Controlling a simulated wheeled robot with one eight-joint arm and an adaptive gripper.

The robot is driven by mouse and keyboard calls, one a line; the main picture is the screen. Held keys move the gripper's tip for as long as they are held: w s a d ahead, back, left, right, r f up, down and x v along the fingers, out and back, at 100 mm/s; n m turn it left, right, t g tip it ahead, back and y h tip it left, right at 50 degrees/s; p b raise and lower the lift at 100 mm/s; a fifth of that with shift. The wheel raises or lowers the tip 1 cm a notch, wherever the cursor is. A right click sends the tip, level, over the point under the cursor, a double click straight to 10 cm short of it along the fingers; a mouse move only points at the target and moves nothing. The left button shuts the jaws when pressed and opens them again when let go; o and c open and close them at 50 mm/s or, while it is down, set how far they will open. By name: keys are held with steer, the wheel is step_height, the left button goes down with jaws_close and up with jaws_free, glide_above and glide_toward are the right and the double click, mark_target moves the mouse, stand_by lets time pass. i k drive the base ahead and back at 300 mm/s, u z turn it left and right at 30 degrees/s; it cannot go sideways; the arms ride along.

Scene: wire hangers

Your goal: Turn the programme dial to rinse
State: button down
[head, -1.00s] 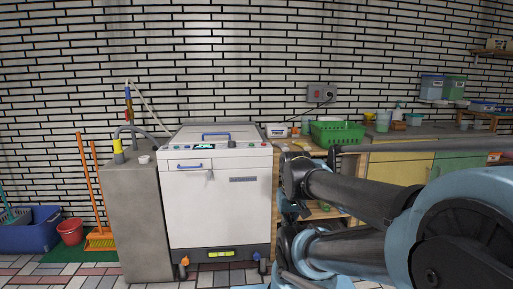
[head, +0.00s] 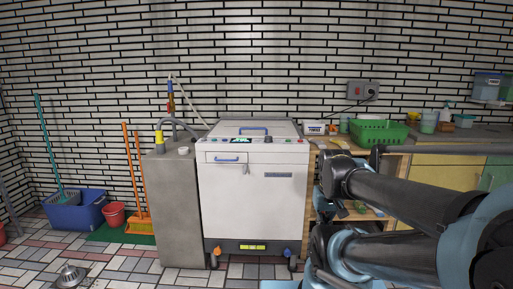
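A white washing machine (head: 260,205) stands against the brick wall near the middle of the head view. It has a blue-handled lid on top and a blue-handled drawer at its upper left front. A narrow control strip (head: 270,140) with a small display and several small coloured parts runs along its top front edge. One dark knob-like part (head: 268,139) sits on the strip, but its markings are too small to read. My arm reaches in from the right. The end of my gripper cannot be made out clearly, so its state does not show.
A concrete block (head: 174,210) with a tap and hose stands left of the machine. A broom, red bucket (head: 114,214) and blue tub (head: 75,210) are farther left. A counter with a green basket (head: 378,132) is at right.

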mark_target(268, 139)
steer(key=k, duration=1.15)
steer(key=u, duration=0.7)
steer(key=i, duration=1.65)
steer(key=z, duration=0.7)
